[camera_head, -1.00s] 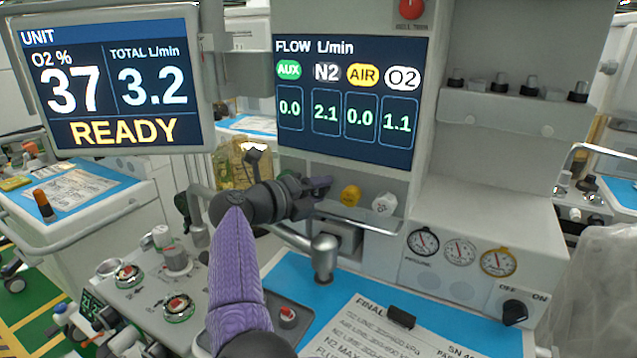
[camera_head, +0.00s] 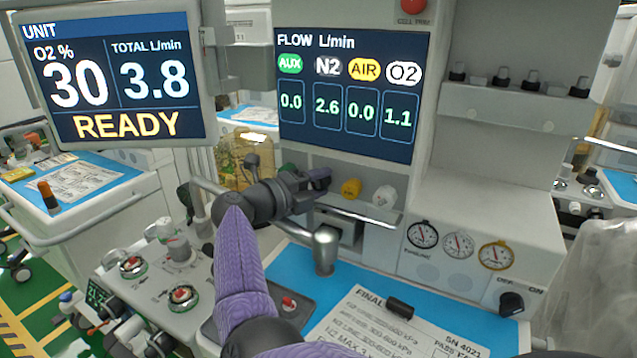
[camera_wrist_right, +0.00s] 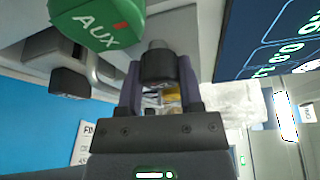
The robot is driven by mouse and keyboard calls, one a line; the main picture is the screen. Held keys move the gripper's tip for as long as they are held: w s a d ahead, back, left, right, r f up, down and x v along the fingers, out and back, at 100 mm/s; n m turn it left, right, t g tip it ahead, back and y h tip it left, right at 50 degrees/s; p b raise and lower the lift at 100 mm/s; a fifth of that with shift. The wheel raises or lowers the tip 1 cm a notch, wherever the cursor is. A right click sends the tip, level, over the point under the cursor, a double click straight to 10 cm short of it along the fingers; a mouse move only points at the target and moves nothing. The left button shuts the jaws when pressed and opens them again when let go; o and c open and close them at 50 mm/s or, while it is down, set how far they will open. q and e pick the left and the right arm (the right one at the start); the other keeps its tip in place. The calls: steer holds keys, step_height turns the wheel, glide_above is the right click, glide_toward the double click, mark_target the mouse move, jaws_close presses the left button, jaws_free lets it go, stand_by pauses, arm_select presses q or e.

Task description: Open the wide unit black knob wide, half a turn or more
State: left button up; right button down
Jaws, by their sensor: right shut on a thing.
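The black knob (camera_wrist_right: 158,66) sits between the two fingers of my right gripper (camera_head: 318,182) in the right wrist view, and the gripper is shut on it. In the head view the gripper covers most of the knob, under the flow screen (camera_head: 345,125). The flow screen reads N2 2.6, O2 1.1, AUX 0.0 and AIR 0.0. The unit screen (camera_head: 110,85) reads O2 30 %, total 3.8 L/min and READY. My left gripper is not in view.
A green AUX knob (camera_wrist_right: 95,25) is close beside the gripper. A yellow knob (camera_head: 350,188) and a white knob (camera_head: 384,196) are to its right. A metal rail (camera_head: 362,212) runs below them. Gauges (camera_head: 458,245) and an OFF/ON switch (camera_head: 511,303) are farther right.

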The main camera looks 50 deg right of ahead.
steer(key=shift+c, duration=1.2)
jaws_free()
